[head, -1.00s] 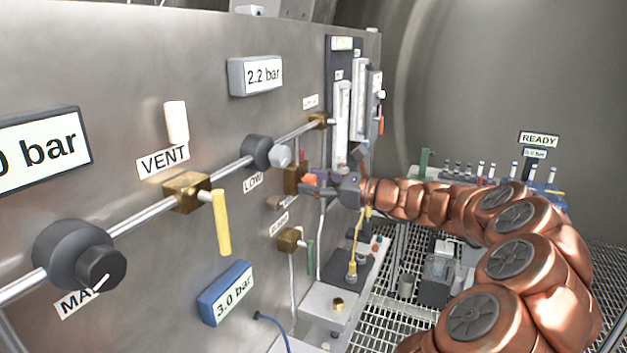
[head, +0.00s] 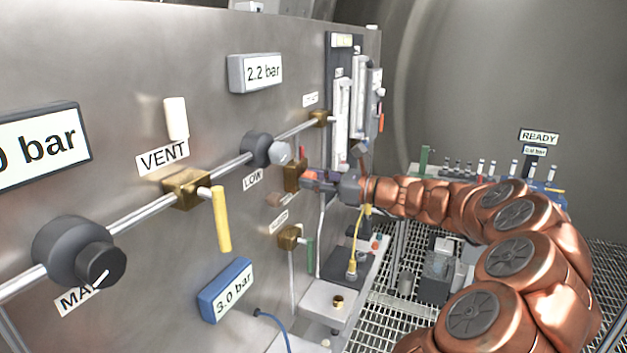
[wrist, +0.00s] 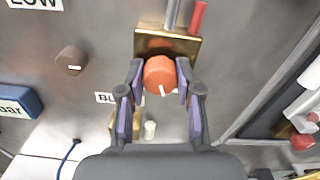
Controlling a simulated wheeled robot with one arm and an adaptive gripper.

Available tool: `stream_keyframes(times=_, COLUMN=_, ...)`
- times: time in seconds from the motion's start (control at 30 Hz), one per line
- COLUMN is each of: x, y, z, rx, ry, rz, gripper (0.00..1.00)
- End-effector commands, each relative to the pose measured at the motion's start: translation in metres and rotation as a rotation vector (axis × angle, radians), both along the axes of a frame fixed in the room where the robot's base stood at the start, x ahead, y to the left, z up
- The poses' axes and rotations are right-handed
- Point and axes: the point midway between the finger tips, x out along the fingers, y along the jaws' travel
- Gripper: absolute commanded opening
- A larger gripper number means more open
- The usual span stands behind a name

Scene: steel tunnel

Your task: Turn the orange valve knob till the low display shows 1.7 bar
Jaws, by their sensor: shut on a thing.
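The orange valve knob (wrist: 158,72) sits on a brass block (wrist: 190,46) on the steel panel. A white mark on its face points toward the bottom of the wrist view. My gripper (wrist: 160,82) has one finger on each side of the knob and is shut on it. In the head view my gripper (head: 318,183) reaches the panel from the right and mostly hides the knob. A grey display (head: 264,74) above the LOW label (head: 252,180) reads 2.2 bar.
A blue display (head: 226,291) reads 3.0 bar. A yellow lever (head: 221,220), a black MAIN knob (head: 100,265) and a green lever (head: 310,254) stick out from the panel nearby. A brown knob (wrist: 70,61) lies left of my gripper.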

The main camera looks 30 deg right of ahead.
Motion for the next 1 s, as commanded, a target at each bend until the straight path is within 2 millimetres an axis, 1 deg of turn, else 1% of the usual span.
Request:
stream_keyframes(times=0.27, x=0.0002, y=0.0004, z=-0.0032, rx=-0.094, ry=-0.061, rz=0.000, gripper=0.00)
stream_keyframes(times=0.43, x=0.0004, y=0.0004, z=-0.0057, rx=-0.211, ry=-0.128, rz=0.000, gripper=0.00)
stream_keyframes(times=0.8, x=0.0001, y=0.0000, z=-0.0046, rx=-0.493, ry=-0.298, rz=-0.001, gripper=0.00)
stream_keyframes(times=1.0, x=0.0004, y=0.0002, z=-0.0045, rx=-0.609, ry=-0.369, rz=0.000, gripper=0.00)
